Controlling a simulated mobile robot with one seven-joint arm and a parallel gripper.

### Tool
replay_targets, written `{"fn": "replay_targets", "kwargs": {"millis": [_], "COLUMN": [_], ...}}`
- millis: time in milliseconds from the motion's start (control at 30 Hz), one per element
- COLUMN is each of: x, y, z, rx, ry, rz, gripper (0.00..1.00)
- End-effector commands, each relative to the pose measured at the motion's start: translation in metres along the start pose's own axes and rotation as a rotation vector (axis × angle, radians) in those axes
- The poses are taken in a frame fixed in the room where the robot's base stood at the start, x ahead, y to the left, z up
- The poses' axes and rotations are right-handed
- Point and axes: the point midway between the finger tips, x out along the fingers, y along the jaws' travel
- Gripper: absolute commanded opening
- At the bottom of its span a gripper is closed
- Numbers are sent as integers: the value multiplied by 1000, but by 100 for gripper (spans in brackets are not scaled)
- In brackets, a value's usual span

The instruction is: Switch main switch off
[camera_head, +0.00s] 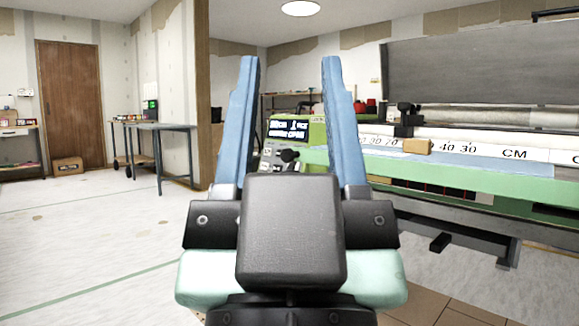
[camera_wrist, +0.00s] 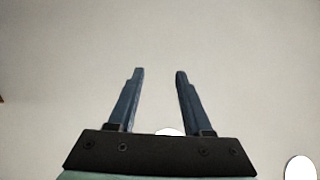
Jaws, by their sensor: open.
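The wallpaper paster (camera_head: 470,176) is a long green machine on the right, with its control panel (camera_head: 310,130) at its left end. The panel has a lit display (camera_head: 288,129), a black knob (camera_head: 289,155) and small controls below. I cannot tell which control is the main switch. My gripper (camera_head: 290,62) is open and empty, its two blue fingers pointing up in front of the panel and partly framing it. In the wrist view the gripper (camera_wrist: 160,72) shows against a plain pale surface, with no switch in sight.
A grey table (camera_head: 160,127) with a small device on it stands to the left, near a wall edge. A brown door (camera_head: 70,105) and a cardboard box (camera_head: 67,166) are farther back. The pale floor (camera_head: 90,240) at left is clear.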

Motion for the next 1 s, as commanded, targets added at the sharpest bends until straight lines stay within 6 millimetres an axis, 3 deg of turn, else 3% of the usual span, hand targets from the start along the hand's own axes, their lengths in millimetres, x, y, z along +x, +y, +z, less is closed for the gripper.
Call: {"fn": "replay_targets", "kwargs": {"millis": [100, 267, 400, 567, 1000], "x": [0, 4, 18, 48, 155], "y": [0, 0, 0, 0, 0], "z": [0, -4, -17, -45, -147], "rx": [0, 0, 0, 0, 0], "ry": [0, 0, 0, 0, 0], "rz": [0, 0, 0, 0, -1], "gripper": [50, 21, 0, 0, 0]}}
